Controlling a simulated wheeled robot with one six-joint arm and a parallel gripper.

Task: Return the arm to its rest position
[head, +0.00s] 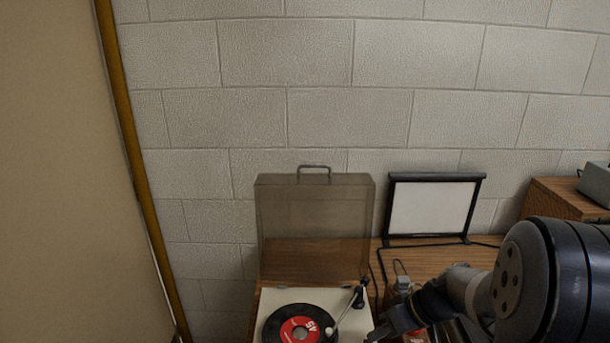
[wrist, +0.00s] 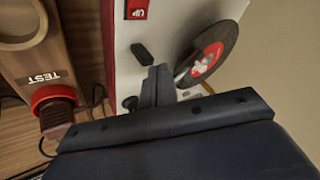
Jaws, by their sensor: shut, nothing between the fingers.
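My gripper (head: 376,337) is low in the head view, just right of the front of a record player. My dark arm comes in from the right edge. In the wrist view the fingers of my gripper (wrist: 158,70) are together with nothing between them. They point toward the cream deck of the record player (wrist: 178,18), and I cannot tell the exact gap to it. The record player (head: 280,296) carries a black record with a red label (head: 291,330). Its tonearm (head: 345,309) lies at the right of the record.
The smoky lid (head: 315,215) stands open behind the deck. A black-framed white panel (head: 432,209) stands on the wooden surface at right. A wooden box (head: 555,200) is farther right. A red knob (wrist: 53,97) near a "TEST" label shows at left in the wrist view.

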